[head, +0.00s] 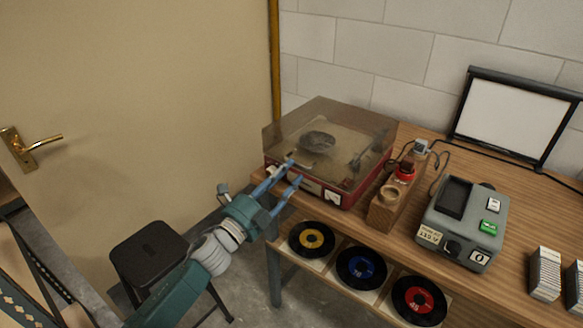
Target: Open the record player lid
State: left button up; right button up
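The record player (335,196) has a red base and stands at the left end of the wooden table. Its smoky see-through lid (345,118) is down over the base, and the turntable shows through it. My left gripper (292,171) is at the front left of the record player, with its two blue fingers spread apart and nothing seen between them. The fingertips are close to the front edge; I cannot tell whether they touch it. My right gripper is not in view.
A wooden block with bottles (384,213) stands just right of the player. A grey device (463,222) and a framed white panel (513,117) are farther right. A black stool (150,252) is at lower left, near the door (140,90).

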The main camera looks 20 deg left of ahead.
pick_arm(q)
jog(key=shift+x, duration=1.05)
grip_shut()
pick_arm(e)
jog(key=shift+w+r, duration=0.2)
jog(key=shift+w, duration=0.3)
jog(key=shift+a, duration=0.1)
